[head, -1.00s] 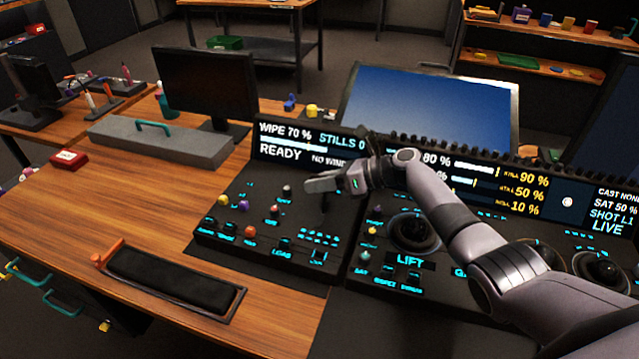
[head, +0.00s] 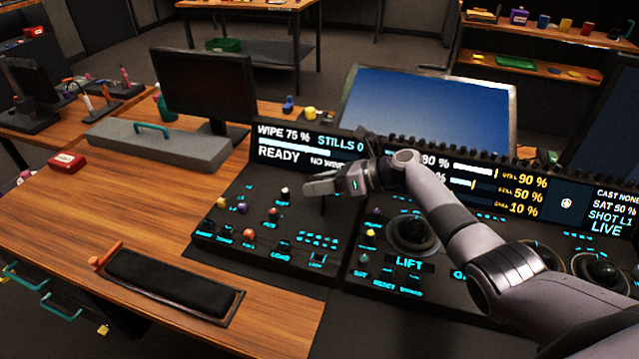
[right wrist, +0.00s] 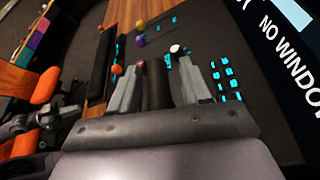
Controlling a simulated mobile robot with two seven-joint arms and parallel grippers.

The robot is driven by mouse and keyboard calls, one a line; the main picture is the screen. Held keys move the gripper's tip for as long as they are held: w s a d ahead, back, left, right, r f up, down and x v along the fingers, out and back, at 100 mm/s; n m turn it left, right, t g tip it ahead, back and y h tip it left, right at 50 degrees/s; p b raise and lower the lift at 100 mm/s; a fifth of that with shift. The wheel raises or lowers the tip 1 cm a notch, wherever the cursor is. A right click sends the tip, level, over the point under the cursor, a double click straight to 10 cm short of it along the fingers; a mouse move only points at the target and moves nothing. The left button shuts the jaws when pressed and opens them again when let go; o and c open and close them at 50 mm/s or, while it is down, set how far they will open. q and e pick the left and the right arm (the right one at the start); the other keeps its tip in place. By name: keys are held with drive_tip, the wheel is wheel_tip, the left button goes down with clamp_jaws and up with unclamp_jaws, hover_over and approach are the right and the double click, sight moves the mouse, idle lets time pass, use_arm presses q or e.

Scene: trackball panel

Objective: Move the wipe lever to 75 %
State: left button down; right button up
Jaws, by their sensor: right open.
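The wipe display (head: 300,146) on the left panel reads "WIPE 75 %", with a white bar and "READY" below. My right gripper (head: 312,187) is over the left panel, its jaws apart. A dark upright stem (head: 323,203), which looks like the wipe lever, shows just under it; its upper part is hidden. In the right wrist view a dark bar (right wrist: 157,88) stands between the two grey fingers; I cannot tell whether either finger touches it. My left gripper is out of view.
Small coloured knobs, including an orange one (head: 249,235) and a white-topped one (head: 285,194), stand left of the gripper. A black wrist pad (head: 170,281) lies in front.

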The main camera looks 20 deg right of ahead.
drive_tip(key=shift+p+v, duration=0.55)
drive_tip(key=shift+v, duration=2.95)
